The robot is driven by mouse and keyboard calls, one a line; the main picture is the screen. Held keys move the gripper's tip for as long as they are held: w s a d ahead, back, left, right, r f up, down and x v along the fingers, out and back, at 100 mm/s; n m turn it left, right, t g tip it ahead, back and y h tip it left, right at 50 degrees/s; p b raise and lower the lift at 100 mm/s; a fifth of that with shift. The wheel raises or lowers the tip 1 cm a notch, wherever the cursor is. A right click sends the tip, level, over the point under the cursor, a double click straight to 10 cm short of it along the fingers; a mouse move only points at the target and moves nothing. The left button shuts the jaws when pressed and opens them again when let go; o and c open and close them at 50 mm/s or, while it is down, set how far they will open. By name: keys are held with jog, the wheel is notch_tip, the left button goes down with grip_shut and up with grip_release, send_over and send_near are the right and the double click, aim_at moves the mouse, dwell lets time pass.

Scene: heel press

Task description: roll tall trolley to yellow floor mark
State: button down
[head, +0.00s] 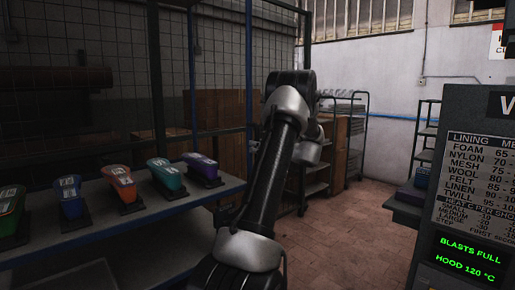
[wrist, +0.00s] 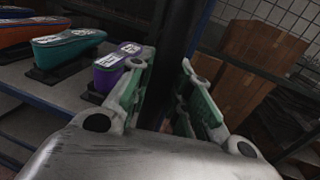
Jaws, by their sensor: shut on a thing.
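My gripper (wrist: 163,80) shows in the wrist view with its green-padded fingers on both sides of a dark upright post (wrist: 181,35), shut on it. The post looks like part of a tall trolley, but the frames do not show the whole of what it belongs to. In the head view my arm hides the gripper's fingers and its grip. A tall blue-post frame (head: 249,70) stands behind and left of my arm. No yellow floor mark shows in either view.
A shelf (head: 128,238) with several coloured shoe forms (head: 121,184) lies at left. A control panel (head: 470,200) blocks the right. Brick-tiled floor (head: 365,230) is clear between them.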

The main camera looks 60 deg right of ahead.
jog(key=c, duration=1.3)
grip_release()
jog(key=s, duration=1.2)
jog(key=shift+a, duration=0.25)
